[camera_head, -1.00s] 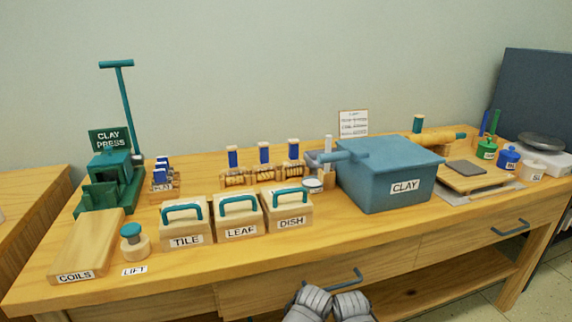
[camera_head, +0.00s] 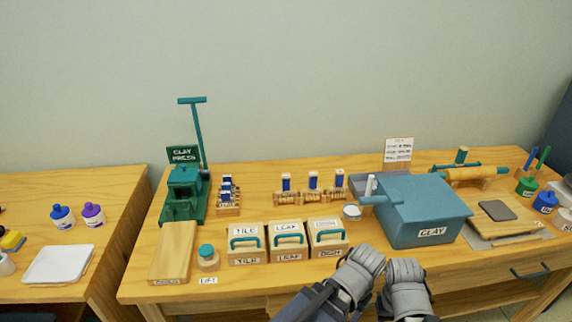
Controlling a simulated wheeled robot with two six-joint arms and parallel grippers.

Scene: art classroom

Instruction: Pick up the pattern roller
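Several blue-handled rollers sit in wooden cradles at the middle back of the table: a left one (camera_head: 286,190), a middle one (camera_head: 313,188) and a right one (camera_head: 339,186). Their surface patterns are too small to make out. A wooden rolling pin with teal ends (camera_head: 468,173) lies on a stand farther right. My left gripper (camera_head: 368,258) and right gripper (camera_head: 404,266) are side by side at the table's front edge, before the teal clay box. Both are apart from the rollers. Their finger gaps cannot be made out. No held object shows.
The teal clay box (camera_head: 428,205) stands right of the rollers. The tile, leaf and dish boxes (camera_head: 287,252) stand in front of them. The green clay press (camera_head: 184,199) and a wooden board (camera_head: 172,250) are at left. A separate table (camera_head: 112,200) stands farther left, across a gap.

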